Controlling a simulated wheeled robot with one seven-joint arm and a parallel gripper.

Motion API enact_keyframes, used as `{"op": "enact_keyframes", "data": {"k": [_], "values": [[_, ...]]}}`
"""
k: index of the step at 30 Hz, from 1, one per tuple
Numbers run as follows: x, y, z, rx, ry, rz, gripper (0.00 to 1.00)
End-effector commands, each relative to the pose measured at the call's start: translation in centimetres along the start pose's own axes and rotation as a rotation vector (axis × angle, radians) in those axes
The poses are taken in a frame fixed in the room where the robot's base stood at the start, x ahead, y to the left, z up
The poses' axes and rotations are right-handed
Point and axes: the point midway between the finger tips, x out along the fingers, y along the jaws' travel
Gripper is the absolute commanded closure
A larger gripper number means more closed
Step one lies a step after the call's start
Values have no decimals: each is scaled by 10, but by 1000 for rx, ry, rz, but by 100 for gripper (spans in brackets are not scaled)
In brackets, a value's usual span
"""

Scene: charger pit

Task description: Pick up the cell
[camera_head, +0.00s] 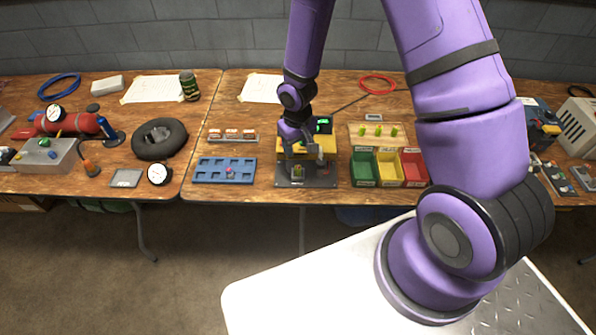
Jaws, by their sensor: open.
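My gripper (299,152) is open at the end of my purple arm. It hangs over the front of a yellow charger-like device (329,143) with a green display. A small yellowish-green piece, perhaps the cell (297,172), stands on the dark base plate (322,180) just below my gripper. A gap seems to separate them, but the view is too small to be sure. A blue tray (207,167) with several compartments lies left of the device and holds one small pinkish piece (231,173). A wooden rack (364,142) to the right holds green cell-like pieces (394,131).
Green, yellow and red bins (363,167) stand right of the device. A small rack with orange-and-white pieces (233,134) sits behind the blue tray. A black ring (160,150) and gauge (158,174) lie farther left. A red cable coil (377,84) lies behind.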

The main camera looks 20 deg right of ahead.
Motion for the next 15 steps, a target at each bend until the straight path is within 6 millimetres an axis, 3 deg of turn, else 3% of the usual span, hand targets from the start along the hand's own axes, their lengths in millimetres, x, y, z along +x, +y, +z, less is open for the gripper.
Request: {"op": "enact_keyframes", "data": {"k": [9,15], "values": [[40,0,1,-1,-3,-1,46],[54,0,0,0,-1,0,46]]}}
